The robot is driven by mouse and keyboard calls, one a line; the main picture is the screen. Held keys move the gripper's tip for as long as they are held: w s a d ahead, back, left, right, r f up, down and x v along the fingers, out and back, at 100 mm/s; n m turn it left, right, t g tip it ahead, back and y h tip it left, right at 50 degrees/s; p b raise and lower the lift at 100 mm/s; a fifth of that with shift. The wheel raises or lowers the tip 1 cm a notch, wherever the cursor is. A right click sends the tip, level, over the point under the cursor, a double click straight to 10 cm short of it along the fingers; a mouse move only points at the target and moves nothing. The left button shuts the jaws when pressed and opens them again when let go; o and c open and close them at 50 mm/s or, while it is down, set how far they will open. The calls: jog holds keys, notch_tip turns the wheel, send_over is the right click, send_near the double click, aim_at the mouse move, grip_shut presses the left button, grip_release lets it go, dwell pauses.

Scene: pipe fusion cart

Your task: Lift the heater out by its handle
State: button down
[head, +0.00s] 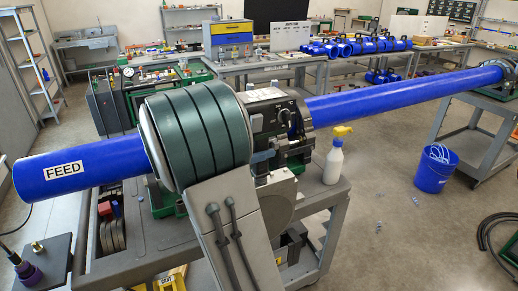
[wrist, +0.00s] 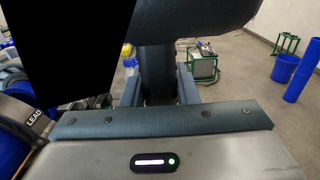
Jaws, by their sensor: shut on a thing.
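In the wrist view my gripper (wrist: 158,92) has its two blue-grey jaws on either side of a dark upright handle (wrist: 157,62) and is shut on it. The handle joins a thick dark curved bar across the top of the picture. A flat black shape (wrist: 65,45), which looks like the heater's plate, fills the upper left close to the camera. In the head view my banded arm covers much of the cart's middle, so I cannot make out the heater or its height there. A blue pipe marked FEED (head: 85,165) lies to the left.
A long blue pipe (head: 400,95) runs right to a stand. A spray bottle (head: 335,160) stands on the grey cart's right side. A blue bucket (head: 434,170) and a black hose coil (head: 498,240) are on the floor. Open floor lies between cart and bucket.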

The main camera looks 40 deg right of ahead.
jog(key=s+a+p, duration=0.1)
jog(key=s+a, duration=0.4)
jog(key=s, duration=0.3)
jog(key=shift+s+r, duration=0.2)
jog(key=shift+r, duration=0.1)
dwell(0.8)
